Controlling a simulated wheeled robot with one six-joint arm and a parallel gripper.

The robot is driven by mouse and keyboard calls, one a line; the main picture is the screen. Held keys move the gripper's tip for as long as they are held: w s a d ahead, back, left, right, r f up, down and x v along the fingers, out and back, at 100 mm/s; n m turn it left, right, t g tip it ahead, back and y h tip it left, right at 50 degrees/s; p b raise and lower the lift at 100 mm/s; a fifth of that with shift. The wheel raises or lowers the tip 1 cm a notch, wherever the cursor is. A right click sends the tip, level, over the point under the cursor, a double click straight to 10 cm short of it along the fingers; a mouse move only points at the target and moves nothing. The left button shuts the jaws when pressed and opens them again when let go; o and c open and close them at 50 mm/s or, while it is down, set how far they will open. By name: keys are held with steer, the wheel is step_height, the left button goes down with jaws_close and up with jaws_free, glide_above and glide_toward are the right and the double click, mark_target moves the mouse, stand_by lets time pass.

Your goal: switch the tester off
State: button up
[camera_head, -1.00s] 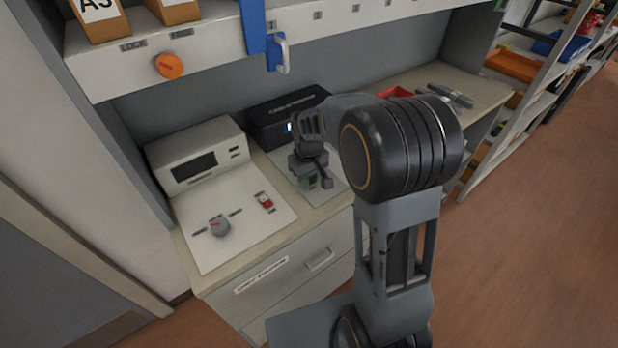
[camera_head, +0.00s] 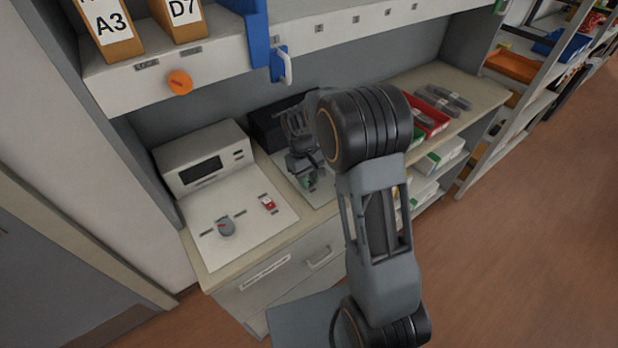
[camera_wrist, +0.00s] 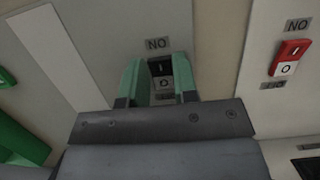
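A black rocker switch (camera_wrist: 161,72) marked I and O sits on a grey panel in the wrist view, with an upside-down ON label by it. My gripper (camera_wrist: 160,80) has two green fingertips, apart, one on each side of the switch in that view; contact cannot be told. In the head view my gripper (camera_head: 308,180) hangs over the panel (camera_head: 322,194) before a black box (camera_head: 268,128). A white unit with a dark screen (camera_head: 203,168) stands to the left. Its front panel carries a red switch (camera_head: 268,203), also in the wrist view (camera_wrist: 289,58). Which unit is the tester is not clear.
A grey knob (camera_head: 226,228) is on the white panel. A red tray (camera_head: 432,118) and grey cartridges (camera_head: 446,98) lie to the right.

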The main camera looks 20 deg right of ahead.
mark_target(311, 185)
steer(key=o, duration=0.4)
steer(key=shift+r, duration=0.25)
steer(key=shift+b+v, duration=0.4)
steer(key=shift+v, duration=0.85)
steer(key=s+r, duration=0.3)
steer(key=s, duration=0.2)
steer(key=s+r+b, duration=0.1)
steer(key=s+r, duration=0.2)
steer(key=s, duration=0.1)
steer(key=s+r+b, duration=0.1)
steer(key=s+r, duration=0.3)
steer(key=s, duration=0.1)
steer(key=shift+s, duration=0.3)
